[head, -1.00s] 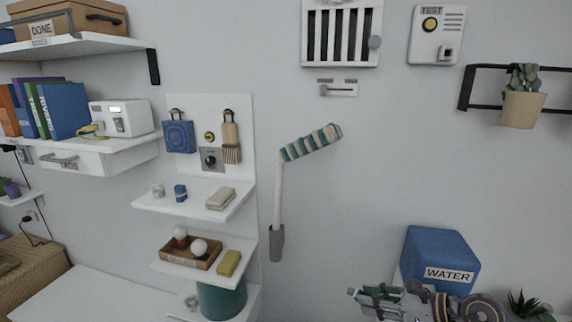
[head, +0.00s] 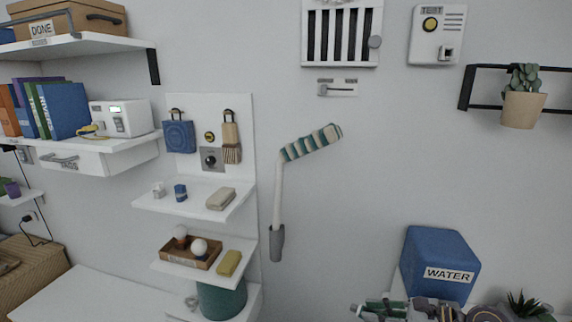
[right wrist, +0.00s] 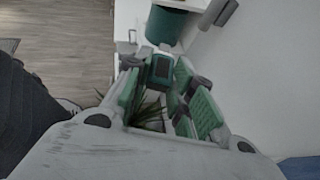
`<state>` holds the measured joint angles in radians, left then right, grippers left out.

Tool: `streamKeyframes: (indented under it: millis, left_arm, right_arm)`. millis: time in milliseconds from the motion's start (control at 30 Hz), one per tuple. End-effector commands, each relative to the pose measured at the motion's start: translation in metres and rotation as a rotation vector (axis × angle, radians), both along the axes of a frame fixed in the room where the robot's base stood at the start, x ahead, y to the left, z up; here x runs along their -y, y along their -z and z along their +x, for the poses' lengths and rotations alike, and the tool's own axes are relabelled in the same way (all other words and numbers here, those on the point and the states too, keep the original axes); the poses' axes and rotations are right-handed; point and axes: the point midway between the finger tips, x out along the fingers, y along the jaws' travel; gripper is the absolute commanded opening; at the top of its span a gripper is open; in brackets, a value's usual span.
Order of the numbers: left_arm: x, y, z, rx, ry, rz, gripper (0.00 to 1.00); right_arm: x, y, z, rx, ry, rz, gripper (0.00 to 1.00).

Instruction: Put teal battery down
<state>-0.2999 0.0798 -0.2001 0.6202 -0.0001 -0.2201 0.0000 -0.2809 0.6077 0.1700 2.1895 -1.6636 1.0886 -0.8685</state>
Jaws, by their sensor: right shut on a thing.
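My right gripper (head: 366,309) is low in the head view, left of and below the blue WATER box, partly cut off by the bottom edge. In the right wrist view my right gripper (right wrist: 166,90) has green finger pads and is shut on the teal battery (right wrist: 161,68), a small teal block with dark parts between the fingertips. In the head view I cannot tell the battery apart from the green finger pads. My left gripper is not in view.
The blue WATER box (head: 438,258) stands right of the gripper. A plant (head: 522,304) is at the lower right. At left, small shelves hold a blue block (head: 180,192), a wooden tray (head: 171,256) and a yellow block (head: 229,263). A white desktop (head: 95,295) is largely clear.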

Motion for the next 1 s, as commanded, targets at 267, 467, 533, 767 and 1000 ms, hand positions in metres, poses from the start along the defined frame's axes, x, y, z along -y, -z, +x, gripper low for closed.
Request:
streamKeyframes:
  millis: [267, 467, 533, 767, 1000]
  left_arm:
    - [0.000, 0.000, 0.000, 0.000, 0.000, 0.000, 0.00]
    - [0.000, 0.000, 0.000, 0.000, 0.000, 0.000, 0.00]
    - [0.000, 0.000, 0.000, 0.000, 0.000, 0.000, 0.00]
    - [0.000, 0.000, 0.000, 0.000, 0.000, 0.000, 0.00]
    - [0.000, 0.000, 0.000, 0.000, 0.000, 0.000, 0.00]
  right_arm:
    - [0.012, 0.014, -0.008, 0.001, -0.021, 0.004, 0.00]
    - [0.010, 0.005, -0.001, 0.005, 0.019, 0.005, 0.00]
    - [0.007, -0.001, 0.004, 0.006, 0.039, 0.004, 0.00]
    - [-0.003, -0.018, 0.014, 0.002, 0.074, 0.002, 0.00]
    - [-0.004, -0.021, 0.016, -0.001, 0.076, 0.000, 0.00]
